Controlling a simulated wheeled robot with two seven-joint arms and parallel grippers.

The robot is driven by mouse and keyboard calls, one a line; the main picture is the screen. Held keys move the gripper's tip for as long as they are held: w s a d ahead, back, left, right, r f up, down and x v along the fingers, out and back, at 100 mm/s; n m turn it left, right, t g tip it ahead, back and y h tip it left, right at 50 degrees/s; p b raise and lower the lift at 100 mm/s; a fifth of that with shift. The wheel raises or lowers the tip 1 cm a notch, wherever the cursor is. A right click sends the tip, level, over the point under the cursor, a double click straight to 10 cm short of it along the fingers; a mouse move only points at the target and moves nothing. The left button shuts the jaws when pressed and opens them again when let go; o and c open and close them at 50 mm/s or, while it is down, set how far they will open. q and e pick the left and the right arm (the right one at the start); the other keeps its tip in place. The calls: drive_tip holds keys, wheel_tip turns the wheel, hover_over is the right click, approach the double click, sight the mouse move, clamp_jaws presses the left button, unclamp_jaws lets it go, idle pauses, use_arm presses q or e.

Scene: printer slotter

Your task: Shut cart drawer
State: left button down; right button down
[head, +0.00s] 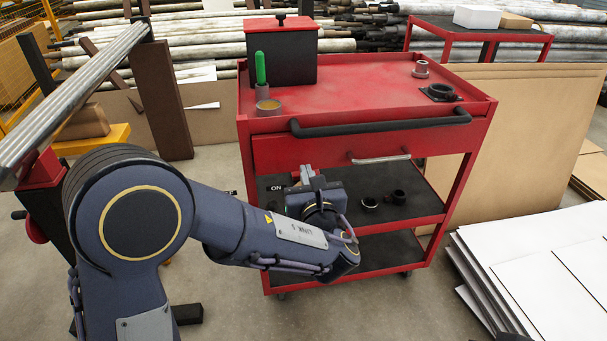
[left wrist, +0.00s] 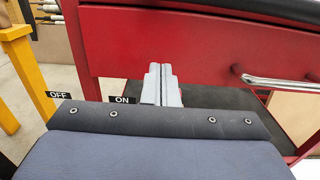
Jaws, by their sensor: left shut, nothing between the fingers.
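The red cart (head: 350,75) stands in front of me. Its drawer (head: 290,150) has a red front with a thin silver handle (head: 380,159). The drawer front (left wrist: 200,35) and handle (left wrist: 275,83) also show in the left wrist view. The front looks flush or nearly flush with the frame; a small gap cannot be ruled out. My left gripper (head: 305,174) is shut and empty, its fingertips (left wrist: 160,70) at the lower edge of the drawer front, left of the handle. Whether they touch it is unclear. My right gripper is out of view.
A black push bar (head: 380,124) juts out above the drawer. A black and red box (head: 282,50), a green-handled tool (head: 261,68) and small rings stand on top. Black rings (head: 397,197) lie on the shelf below. White panels (head: 540,265) are stacked at right.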

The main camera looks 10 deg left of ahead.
use_arm(q)
drive_tip(key=p+v, duration=0.2)
drive_tip(key=v, duration=0.7)
drive_tip(key=s+a+f+n+g+y, duration=0.2)
drive_tip(key=s+a+n+g, duration=0.25)
drive_tip(key=a+n, duration=0.4)
drive_tip(key=s+a+f+n+g+y, duration=0.1)
drive_tip(key=s+a+f+n+g, duration=0.35)
drive_tip(key=a, duration=0.65)
drive_tip(key=s+a+f+n+g+h, duration=0.2)
drive_tip(key=s+n+g+h, duration=0.4)
drive_tip(key=s+n, duration=0.4)
drive_tip(key=s+d+r+n+t+h, duration=0.2)
drive_tip(key=d+r+n+t+h, duration=0.3)
drive_tip(key=n, duration=0.6)
wheel_tip(320, 180, up, 32)
drive_tip(key=g+h+p, duration=0.1)
drive_tip(key=p, duration=3.2)
drive_tip(key=shift+s+d+r+g+p, duration=0.2)
drive_tip(key=shift+g+p, duration=0.1)
drive_tip(key=shift+p, duration=0.1)
